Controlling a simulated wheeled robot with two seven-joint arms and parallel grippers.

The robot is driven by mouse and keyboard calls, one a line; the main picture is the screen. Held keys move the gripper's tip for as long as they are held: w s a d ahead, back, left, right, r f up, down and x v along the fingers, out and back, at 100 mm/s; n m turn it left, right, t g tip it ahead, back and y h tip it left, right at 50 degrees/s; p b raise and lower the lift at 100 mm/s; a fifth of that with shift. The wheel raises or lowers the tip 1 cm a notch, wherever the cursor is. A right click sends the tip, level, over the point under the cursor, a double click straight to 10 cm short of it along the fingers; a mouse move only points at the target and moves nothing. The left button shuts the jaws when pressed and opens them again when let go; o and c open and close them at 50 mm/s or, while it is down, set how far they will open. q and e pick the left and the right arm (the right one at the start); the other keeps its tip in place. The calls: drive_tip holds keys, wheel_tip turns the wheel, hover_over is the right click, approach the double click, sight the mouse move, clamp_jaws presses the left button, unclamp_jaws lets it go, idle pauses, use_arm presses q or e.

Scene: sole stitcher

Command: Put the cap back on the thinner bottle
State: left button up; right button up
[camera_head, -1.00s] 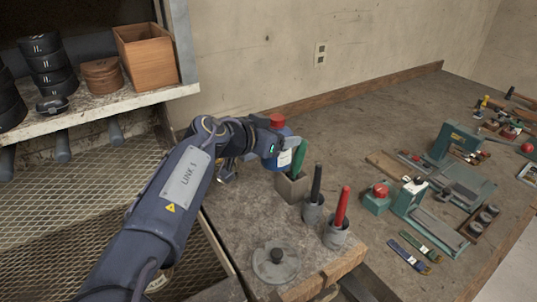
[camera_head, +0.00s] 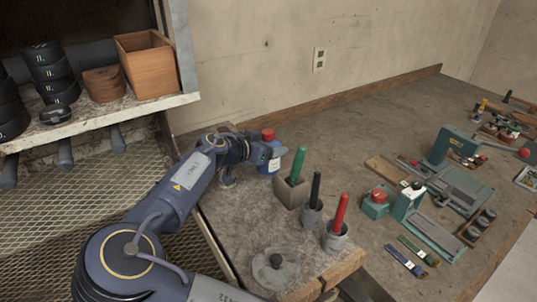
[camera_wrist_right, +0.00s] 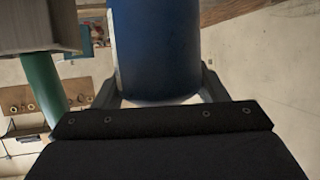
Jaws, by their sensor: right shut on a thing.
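A blue bottle (camera_head: 268,167) with a pale label and a red top (camera_head: 268,134) is upright at the back left of the bench. My right gripper (camera_head: 257,152) is shut on it from the left side. In the right wrist view, the bottle's blue body (camera_wrist_right: 158,50) fills the space between the two fingers of the right gripper (camera_wrist_right: 160,88). I cannot tell whether its base touches the bench. My left gripper is not in view.
Holders with a green stick (camera_head: 298,163), a black stick (camera_head: 315,187) and a red stick (camera_head: 340,212) stand right of the bottle. A grey round lid (camera_head: 275,270) lies in front. Teal machines (camera_head: 455,190) stand further right. A shelf (camera_head: 100,120) is at left.

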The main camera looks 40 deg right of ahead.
drive_tip(key=f, duration=0.3)
drive_tip(key=shift+w+d+f, duration=0.15)
drive_tip(key=shift+w+f, duration=0.05)
drive_tip(key=shift+f, duration=0.2)
drive_tip(key=o, duration=1.9)
drive_tip(key=shift+r, duration=0.1)
drive_tip(key=shift+r, duration=0.15)
drive_tip(key=shift+a, duration=0.4)
drive_tip(key=b+v, duration=0.1)
drive_tip(key=v, duration=1)
drive_tip(key=shift+b, duration=0.4)
